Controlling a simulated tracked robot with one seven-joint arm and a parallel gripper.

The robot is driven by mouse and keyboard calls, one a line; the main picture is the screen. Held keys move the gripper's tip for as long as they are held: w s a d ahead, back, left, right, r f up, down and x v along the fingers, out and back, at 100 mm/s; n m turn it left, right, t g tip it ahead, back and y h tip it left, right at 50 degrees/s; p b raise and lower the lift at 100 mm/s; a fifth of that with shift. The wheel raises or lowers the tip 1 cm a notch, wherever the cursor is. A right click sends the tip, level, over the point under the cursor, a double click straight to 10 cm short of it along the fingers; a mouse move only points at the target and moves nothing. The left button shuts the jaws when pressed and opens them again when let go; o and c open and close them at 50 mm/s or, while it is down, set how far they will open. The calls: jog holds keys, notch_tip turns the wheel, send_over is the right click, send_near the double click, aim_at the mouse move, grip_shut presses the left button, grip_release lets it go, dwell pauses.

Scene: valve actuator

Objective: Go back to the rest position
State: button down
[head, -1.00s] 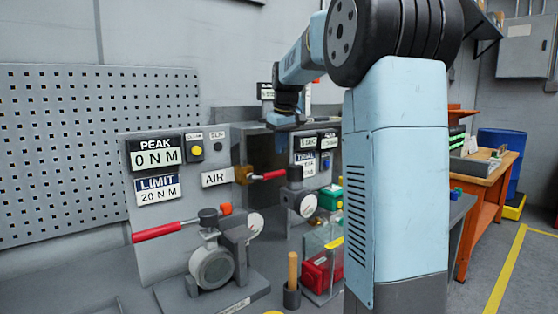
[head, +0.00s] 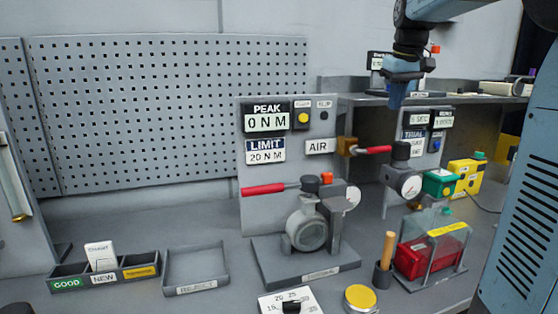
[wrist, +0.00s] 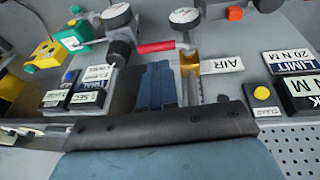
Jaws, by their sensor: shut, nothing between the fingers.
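My gripper (head: 397,95) hangs from the arm at the upper right of the head view, pointing down, in front of the shelf and above the bench fixtures. Its blue fingers are shut with nothing between them. In the wrist view the shut fingers (wrist: 160,85) reach toward the brass air valve (wrist: 190,65) and its red handle, apart from them as far as I can tell. In the head view the brass valve (head: 347,146) with its red lever (head: 374,150) is left of and below my gripper.
A valve stand (head: 306,232) with a red handle (head: 264,189) stands on the bench. A red box in a clear guard (head: 430,252), a green box (head: 440,183) and a yellow box (head: 467,177) are at right. Trays (head: 196,270) lie at front left. A pegboard (head: 150,110) covers the wall.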

jog(key=s+a+f+m, duration=0.1)
jog(key=s+a+f, duration=0.2)
jog(key=s, duration=0.6)
jog(key=s+a+f+m+t, duration=0.1)
jog(key=s+a+f, duration=0.1)
jog(key=s+f, duration=0.6)
jog(key=s+a+f+t, duration=0.1)
jog(key=s+a+f, duration=0.2)
jog(key=s+f, duration=0.3)
jog(key=s, duration=0.5)
jog(key=shift+a+m, duration=0.3)
jog(key=shift+m, duration=0.1)
jog(key=shift+f, duration=0.1)
